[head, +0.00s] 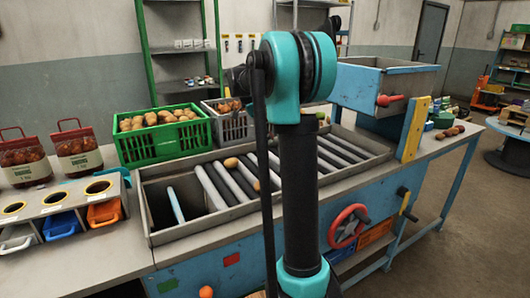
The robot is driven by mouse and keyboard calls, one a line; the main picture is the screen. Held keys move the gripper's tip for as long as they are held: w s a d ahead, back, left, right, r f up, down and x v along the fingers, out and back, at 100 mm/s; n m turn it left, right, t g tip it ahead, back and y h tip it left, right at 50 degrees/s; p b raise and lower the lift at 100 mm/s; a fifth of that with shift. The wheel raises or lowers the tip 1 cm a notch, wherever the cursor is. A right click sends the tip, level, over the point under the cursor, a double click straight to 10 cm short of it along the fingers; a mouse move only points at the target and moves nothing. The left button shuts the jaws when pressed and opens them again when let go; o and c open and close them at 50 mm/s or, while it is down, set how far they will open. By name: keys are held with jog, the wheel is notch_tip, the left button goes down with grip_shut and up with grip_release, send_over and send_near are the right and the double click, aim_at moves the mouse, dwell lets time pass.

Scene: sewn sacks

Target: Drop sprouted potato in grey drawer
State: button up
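A small potato (231,162) lies on the rollers of the sorting table (225,185). Another small potato (256,186) lies nearer on the rollers, partly hidden by my arm. I cannot tell from here which potato has sprouts. The grey drawer (17,238) sits at the far left, under the bench with round holes, beside a blue drawer (62,225) and an orange drawer (104,213). My arm stands upright across the middle of the head view. My gripper's fingers do not show.
A green crate of potatoes (165,145) and a grey crate (232,127) stand behind the rollers. Two onion bags (78,150) stand at left. A blue-sided hopper (385,88) rises at right. A red handwheel (348,226) sticks out from the table's front.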

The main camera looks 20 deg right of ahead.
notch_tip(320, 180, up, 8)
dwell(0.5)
